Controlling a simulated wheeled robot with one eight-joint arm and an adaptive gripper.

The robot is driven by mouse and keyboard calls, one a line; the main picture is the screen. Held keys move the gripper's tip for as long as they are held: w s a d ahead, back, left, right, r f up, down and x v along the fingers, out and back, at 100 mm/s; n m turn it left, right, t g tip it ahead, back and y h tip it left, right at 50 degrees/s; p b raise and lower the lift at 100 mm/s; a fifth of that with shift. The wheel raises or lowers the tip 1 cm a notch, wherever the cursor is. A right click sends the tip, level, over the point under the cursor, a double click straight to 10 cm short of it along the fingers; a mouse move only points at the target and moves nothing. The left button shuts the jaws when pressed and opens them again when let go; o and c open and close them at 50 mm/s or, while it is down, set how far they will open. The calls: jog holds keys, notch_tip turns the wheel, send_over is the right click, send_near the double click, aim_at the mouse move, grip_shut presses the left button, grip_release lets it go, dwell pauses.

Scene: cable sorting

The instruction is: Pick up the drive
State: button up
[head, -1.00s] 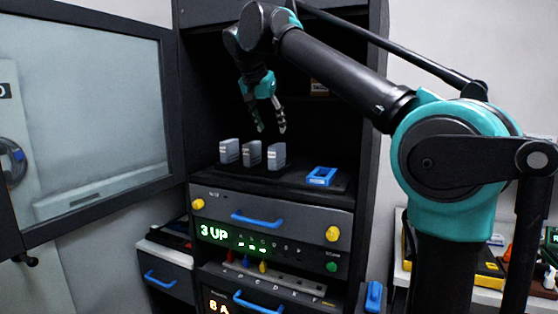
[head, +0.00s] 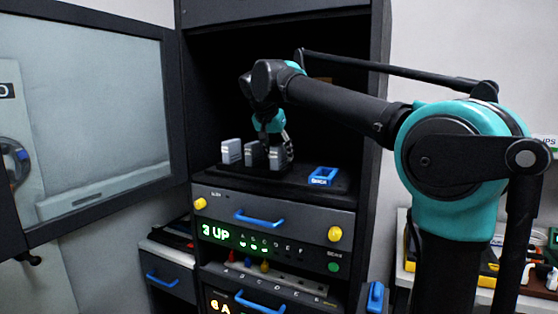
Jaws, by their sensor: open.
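Three grey upright blocks, which look like drives, stand in a row on the dark shelf top of the cabinet: a left drive (head: 231,151), a middle drive (head: 252,154) and a right drive (head: 277,158). My gripper (head: 276,143) is open and lowered among them, its fingers at the height of the right drive and partly overlapping it in the picture. I cannot tell whether the fingers touch it. The far sides of the drives and part of the fingers are hidden.
A blue holder (head: 322,176) lies on the shelf to the right. Below is a panel with a blue handle (head: 258,218), yellow knobs and a green display (head: 228,236). The open cabinet door (head: 95,110) stands at the left; the cabinet's side walls flank my arm.

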grip_shut()
dwell(0.3)
notch_tip(320, 180, up, 14)
jog(key=shift+f, duration=0.25)
dwell(1.1)
